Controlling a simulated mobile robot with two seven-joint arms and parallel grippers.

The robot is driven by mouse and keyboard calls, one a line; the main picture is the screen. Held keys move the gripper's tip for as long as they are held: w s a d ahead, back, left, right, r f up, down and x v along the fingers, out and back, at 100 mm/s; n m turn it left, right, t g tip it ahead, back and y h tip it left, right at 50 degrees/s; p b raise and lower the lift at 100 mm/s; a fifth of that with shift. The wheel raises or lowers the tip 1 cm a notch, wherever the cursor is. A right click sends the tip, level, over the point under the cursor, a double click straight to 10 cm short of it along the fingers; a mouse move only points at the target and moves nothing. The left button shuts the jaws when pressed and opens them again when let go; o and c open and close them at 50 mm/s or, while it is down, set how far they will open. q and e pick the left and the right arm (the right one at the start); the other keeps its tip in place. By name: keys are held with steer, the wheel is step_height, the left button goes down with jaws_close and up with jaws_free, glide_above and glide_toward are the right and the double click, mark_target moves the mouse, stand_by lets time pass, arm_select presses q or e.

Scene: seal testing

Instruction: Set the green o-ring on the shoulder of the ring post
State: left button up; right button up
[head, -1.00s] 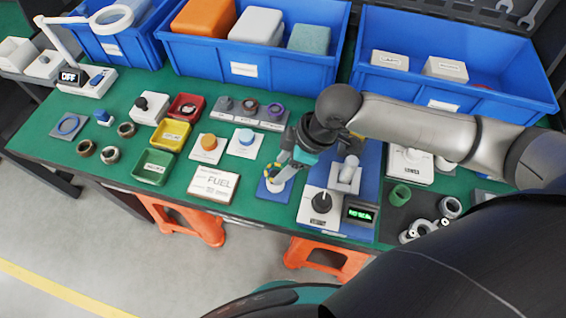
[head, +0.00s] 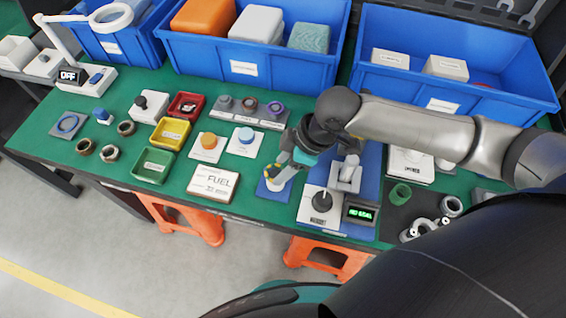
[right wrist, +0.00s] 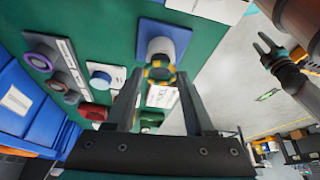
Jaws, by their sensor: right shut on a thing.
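The ring post (head: 274,186) is a white upright post on a blue base plate (head: 262,190) near the front edge. It also shows in the right wrist view (right wrist: 161,47). My right gripper (head: 277,170) is over the post, its fingers pointing down to it. In the right wrist view the green o-ring (right wrist: 158,72), patched yellow and dark green, is between the fingertips, at the end of the post. I cannot tell whether it touches the shoulder. My left gripper (right wrist: 266,47) shows in that view, empty, its fingers apart, away from the table.
A test unit with a black knob (head: 321,201) and a green-lit display (head: 360,213) stands close right of the post. Blue bins (head: 243,69) line the back. A green ring (head: 400,194) lies on a dark mat.

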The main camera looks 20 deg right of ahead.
steer(key=shift+f, duration=0.55)
steer(key=o, duration=1.1)
steer(key=shift+c, duration=0.2)
steer(key=shift+r, duration=0.15)
step_height(320, 180, up, 7)
steer(key=p, duration=0.8)
steer(key=shift+p, duration=0.3)
steer(key=shift+s+f, duration=0.1)
steer(key=shift+f, duration=0.1)
